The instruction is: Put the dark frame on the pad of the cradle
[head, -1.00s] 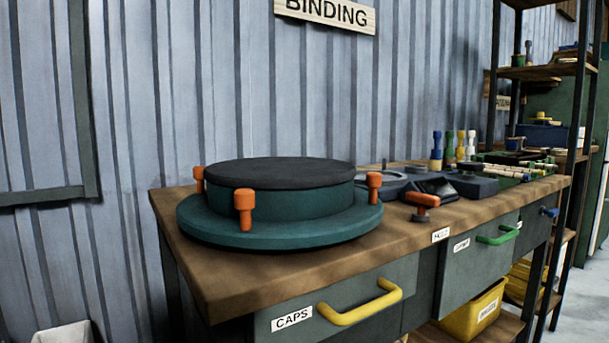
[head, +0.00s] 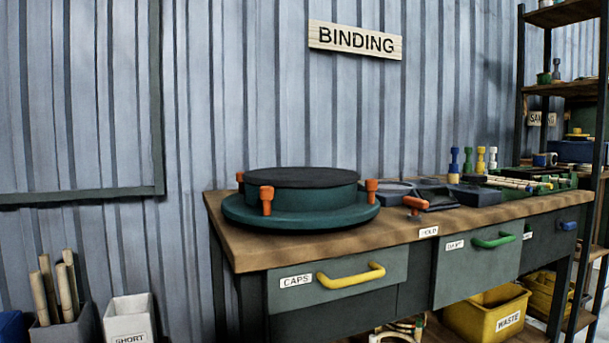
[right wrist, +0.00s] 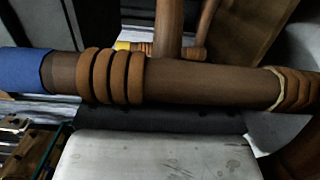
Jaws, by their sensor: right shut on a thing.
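A dark brown rattan frame (right wrist: 205,80) crosses the right wrist view, with wrapped bindings, a blue sleeve at its left end and another brown pole rising behind it. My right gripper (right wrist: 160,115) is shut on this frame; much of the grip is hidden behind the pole. In the head view, a round teal fixture (head: 300,213) with a flat dark pad-like top (head: 300,178) and orange posts stands on the bench; I cannot tell whether it is the cradle. The dark top is bare. Neither gripper shows in the head view, and the left is in no view.
The wooden bench (head: 330,247) holds an orange-handled tool (head: 416,204), dark grey blocks (head: 475,195) and coloured pegs at right. A yellow waste bin (head: 487,315) sits below. Bins with cane pieces (head: 65,290) stand at left. A shelf rises at right.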

